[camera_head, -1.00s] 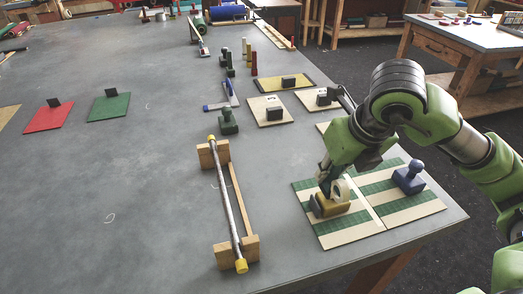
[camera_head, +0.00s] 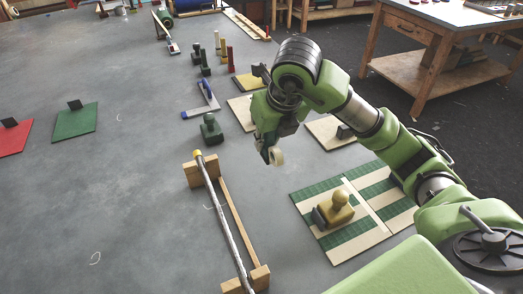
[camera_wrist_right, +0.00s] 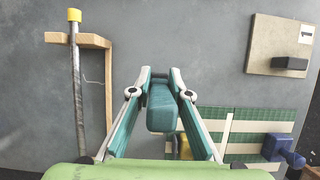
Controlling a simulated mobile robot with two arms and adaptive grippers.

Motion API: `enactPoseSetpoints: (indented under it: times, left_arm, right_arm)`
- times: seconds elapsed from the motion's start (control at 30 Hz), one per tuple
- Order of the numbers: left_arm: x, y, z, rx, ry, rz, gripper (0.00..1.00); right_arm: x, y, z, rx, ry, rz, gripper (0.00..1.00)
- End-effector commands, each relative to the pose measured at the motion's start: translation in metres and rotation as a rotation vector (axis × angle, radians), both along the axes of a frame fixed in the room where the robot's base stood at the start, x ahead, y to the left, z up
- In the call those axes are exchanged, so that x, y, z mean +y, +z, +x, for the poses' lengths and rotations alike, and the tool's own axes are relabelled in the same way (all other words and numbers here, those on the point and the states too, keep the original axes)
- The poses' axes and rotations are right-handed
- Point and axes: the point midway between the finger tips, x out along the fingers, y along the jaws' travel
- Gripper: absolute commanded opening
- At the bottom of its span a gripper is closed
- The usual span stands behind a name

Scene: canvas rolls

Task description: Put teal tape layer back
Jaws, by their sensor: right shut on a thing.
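My right gripper (camera_head: 270,150) is raised over the table, left of the striped boards. In the right wrist view, its fingers (camera_wrist_right: 161,110) are shut on a teal block, the teal tape layer (camera_wrist_right: 161,106). The striped left board (camera_head: 320,187) lies below to the right with green bands on cream. A yellow tool with a knob (camera_head: 336,210) stands on it. My left gripper is out of view.
A wooden rack with a grey rod (camera_head: 225,215) stands close on the left. A green tool (camera_head: 211,130) and a blue-and-grey tool (camera_head: 207,97) stand behind it. A blue tool (camera_wrist_right: 278,147) sits on the right striped board. The table left of the rack is mostly clear.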

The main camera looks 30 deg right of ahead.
Motion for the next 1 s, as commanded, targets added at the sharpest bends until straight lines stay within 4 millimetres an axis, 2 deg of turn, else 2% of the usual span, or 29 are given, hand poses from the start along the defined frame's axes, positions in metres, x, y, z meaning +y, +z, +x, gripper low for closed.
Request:
enactPoseSetpoints:
  times: [0.03,0.13,0.33,0.47,0.77,1.0]
  left_arm:
    - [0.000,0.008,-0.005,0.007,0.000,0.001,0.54]
    - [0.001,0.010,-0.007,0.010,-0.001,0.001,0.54]
    - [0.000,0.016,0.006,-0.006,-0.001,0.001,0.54]
    - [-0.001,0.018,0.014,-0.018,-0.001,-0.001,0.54]
    - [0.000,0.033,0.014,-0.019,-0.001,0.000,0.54]
    - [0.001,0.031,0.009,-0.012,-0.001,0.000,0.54]
  right_arm:
    - [-0.005,-0.002,0.011,0.004,-0.005,-0.002,0.00]
    - [-0.010,-0.024,0.026,0.004,-0.002,-0.002,0.00]
    - [-0.015,-0.048,0.047,-0.001,0.000,-0.001,0.00]
    - [-0.017,-0.055,0.052,-0.002,-0.002,-0.002,0.00]
    - [-0.018,-0.090,0.057,-0.001,0.001,-0.001,0.00]
    - [-0.018,-0.092,0.058,-0.004,0.001,-0.002,0.00]
